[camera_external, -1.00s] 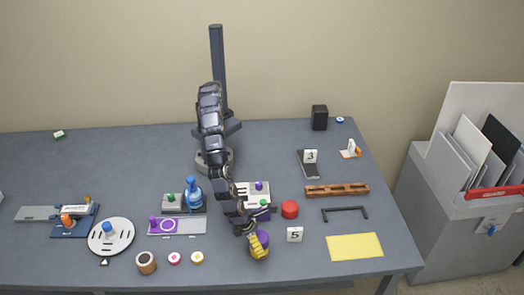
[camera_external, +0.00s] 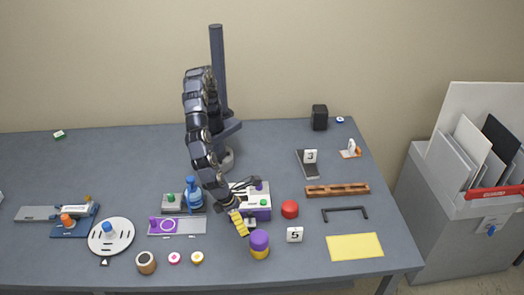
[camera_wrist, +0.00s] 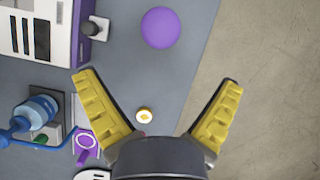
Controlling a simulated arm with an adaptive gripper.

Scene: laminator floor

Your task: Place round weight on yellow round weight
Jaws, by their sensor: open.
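A purple round weight (camera_external: 259,239) rests on top of a yellow round weight (camera_external: 259,252) near the table's front edge. The two look stacked and aligned. In the wrist view the purple weight (camera_wrist: 161,28) shows as a disc beyond my fingertips, and it hides the yellow one from above. My gripper (camera_external: 240,224), with yellow fingers, is to the left of and behind the stack in the external view, apart from it. In the wrist view my gripper (camera_wrist: 155,80) is open, with nothing between its fingers.
A purple-and-white box (camera_external: 258,212) stands close behind my gripper. A red cylinder (camera_external: 290,209) and a number 5 block (camera_external: 294,234) are right of it. Small discs (camera_external: 197,257) lie to the left. The grey table is clear between the stack and the yellow sheet (camera_external: 355,247).

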